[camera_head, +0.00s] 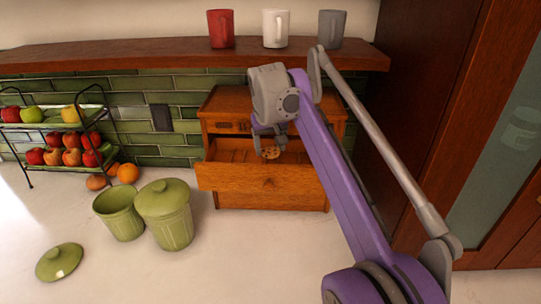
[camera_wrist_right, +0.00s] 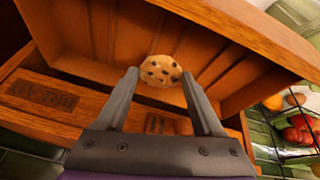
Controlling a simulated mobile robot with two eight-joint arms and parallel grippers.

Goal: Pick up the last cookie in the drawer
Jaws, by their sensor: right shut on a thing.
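The cookie (camera_head: 270,153) is round and pale brown with dark chips. It shows at the open wooden drawer (camera_head: 262,185) in the head view. In the right wrist view the cookie (camera_wrist_right: 160,70) sits between the tips of my right gripper (camera_wrist_right: 164,80), which is shut on it. In the head view my right gripper (camera_head: 268,140) reaches down into the drawer from above. Whether the cookie touches the drawer floor, I cannot tell. No other cookie shows in the visible part of the drawer. My left gripper is not in view.
An open green canister (camera_head: 121,220) and a lidded one (camera_head: 166,220) stand left of the drawer. A loose green lid (camera_head: 59,262) lies at front left. A fruit rack (camera_head: 60,140) stands at far left. A shelf (camera_head: 190,55) with three mugs hangs above.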

